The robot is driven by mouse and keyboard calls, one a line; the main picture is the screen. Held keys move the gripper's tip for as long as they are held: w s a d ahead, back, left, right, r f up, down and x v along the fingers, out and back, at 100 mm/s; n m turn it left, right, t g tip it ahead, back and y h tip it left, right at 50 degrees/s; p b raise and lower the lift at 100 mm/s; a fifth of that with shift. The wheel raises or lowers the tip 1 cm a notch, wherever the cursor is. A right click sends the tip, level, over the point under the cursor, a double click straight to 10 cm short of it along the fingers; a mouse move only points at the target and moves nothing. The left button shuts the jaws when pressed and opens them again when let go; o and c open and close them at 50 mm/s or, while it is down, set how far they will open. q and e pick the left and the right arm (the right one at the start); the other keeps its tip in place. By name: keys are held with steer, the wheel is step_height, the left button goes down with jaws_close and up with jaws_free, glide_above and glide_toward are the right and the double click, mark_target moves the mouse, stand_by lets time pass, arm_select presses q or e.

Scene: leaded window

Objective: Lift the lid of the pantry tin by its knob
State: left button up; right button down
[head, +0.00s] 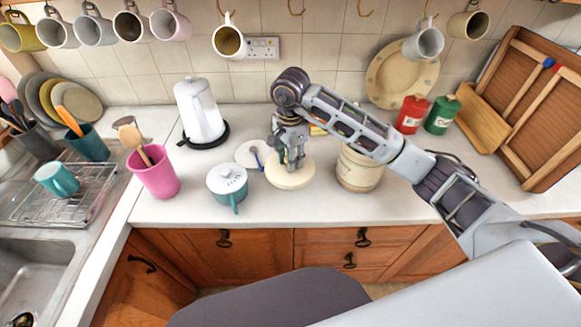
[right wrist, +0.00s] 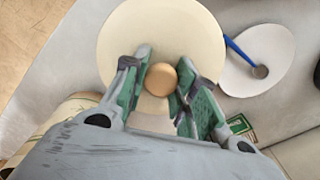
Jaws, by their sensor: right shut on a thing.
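The lid is a round cream disc (head: 287,181) left of the pantry tin in the head view. It fills the upper middle of the right wrist view (right wrist: 125,45), with a round wooden knob (right wrist: 161,80) on top. My right gripper (head: 291,162) points down over the lid and is shut on the knob, a finger on each side. The cream pantry tin (head: 358,176) stands to the right, its top partly hidden by my right arm. I cannot tell whether the lid touches the counter. My left gripper is not in view.
A white spoon rest with a blue spoon (head: 257,160) lies close left of the lid. Red (head: 411,113) and green (head: 442,114) canisters stand right. The front counter is clear.

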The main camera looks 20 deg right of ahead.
steer(key=shift+r, duration=1.25)
